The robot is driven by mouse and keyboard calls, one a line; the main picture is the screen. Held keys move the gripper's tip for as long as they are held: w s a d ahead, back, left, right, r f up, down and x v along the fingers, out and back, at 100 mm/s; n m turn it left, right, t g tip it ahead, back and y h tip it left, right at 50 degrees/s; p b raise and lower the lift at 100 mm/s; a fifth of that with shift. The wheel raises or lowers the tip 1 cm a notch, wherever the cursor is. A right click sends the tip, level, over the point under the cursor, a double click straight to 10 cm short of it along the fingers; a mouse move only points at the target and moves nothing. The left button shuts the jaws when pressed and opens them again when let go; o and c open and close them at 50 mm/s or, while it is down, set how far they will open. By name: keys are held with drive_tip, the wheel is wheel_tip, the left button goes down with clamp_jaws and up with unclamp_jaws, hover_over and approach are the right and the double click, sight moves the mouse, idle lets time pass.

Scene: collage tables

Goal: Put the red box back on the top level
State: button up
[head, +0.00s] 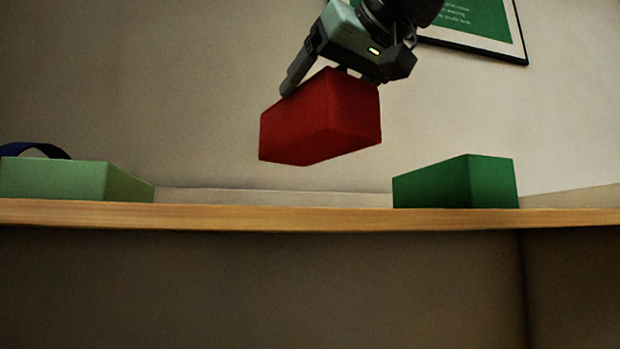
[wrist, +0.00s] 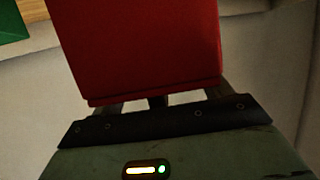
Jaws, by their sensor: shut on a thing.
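The red box (head: 322,118) is held in the air above the wooden shelf (head: 300,217), slightly tilted, with a clear gap between it and the board. My gripper (head: 325,78) comes from above and is shut on the red box. In the wrist view the red box (wrist: 140,45) fills the top middle, in front of my gripper (wrist: 158,103). The fingertips are mostly hidden by the box.
A light green box (head: 70,180) stands on the shelf at left, with a dark blue curved thing (head: 38,149) behind it. A dark green box (head: 457,183) stands at right. The shelf between them is clear. A framed green picture (head: 475,20) hangs behind.

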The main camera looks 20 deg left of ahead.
sight(325, 147)
drive_tip(key=shift+f+p, duration=0.45)
drive_tip(key=shift+f, duration=3.55)
drive_tip(key=shift+d+f, duration=0.1)
drive_tip(key=shift+f, duration=0.05)
drive_tip(key=o, duration=1.3)
drive_tip(key=b+v, duration=0.6)
drive_tip(key=v, duration=0.5)
drive_tip(key=shift+s+d+r, duration=0.3)
drive_tip(key=shift+s+d, duration=0.05)
